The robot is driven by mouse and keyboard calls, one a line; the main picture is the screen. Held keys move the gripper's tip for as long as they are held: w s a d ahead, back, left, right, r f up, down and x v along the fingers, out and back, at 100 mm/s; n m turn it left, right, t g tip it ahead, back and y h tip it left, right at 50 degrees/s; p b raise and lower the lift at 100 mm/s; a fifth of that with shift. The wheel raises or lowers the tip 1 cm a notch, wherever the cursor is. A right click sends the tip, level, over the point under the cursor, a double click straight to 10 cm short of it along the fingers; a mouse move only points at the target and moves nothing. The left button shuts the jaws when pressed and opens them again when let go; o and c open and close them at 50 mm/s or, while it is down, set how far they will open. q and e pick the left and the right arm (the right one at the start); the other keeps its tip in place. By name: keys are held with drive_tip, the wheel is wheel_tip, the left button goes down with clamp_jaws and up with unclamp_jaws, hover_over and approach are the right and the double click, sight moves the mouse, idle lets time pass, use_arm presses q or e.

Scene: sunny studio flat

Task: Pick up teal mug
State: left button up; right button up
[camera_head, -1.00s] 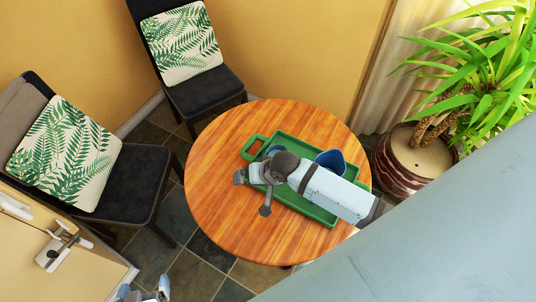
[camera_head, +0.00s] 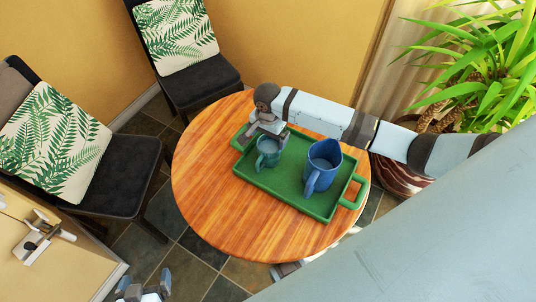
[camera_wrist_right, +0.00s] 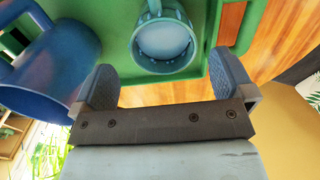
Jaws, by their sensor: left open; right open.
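The teal mug (camera_head: 268,152) stands upright on the green tray (camera_head: 291,200), near its left end. In the right wrist view the mug (camera_wrist_right: 165,42) is just ahead of the two fingers, roughly centred between them, with its handle pointing away. My right gripper (camera_head: 263,137) is open at the mug's far side, low over the tray. In the right wrist view its fingers (camera_wrist_right: 164,80) are spread and nothing is held; I cannot tell whether they touch the mug. My left gripper (camera_head: 144,282) is open and empty at the bottom left, away from the table.
A larger blue pitcher (camera_head: 322,163) stands on the tray, right of the mug; it also shows close to one finger in the right wrist view (camera_wrist_right: 50,68). The round wooden table (camera_head: 210,190) is otherwise clear. Two chairs, a cabinet and a potted plant (camera_head: 480,70) surround it.

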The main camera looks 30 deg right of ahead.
hover_over(268, 147)
drive_tip(key=s+a, duration=0.2)
drive_tip(key=s, duration=0.2)
drive_tip(key=shift+w+f, duration=0.2)
drive_tip(key=shift+f, duration=3.25)
drive_tip(key=c, duration=1)
drive_tip(key=shift+r, duration=0.1)
drive_tip(key=shift+c, duration=0.7)
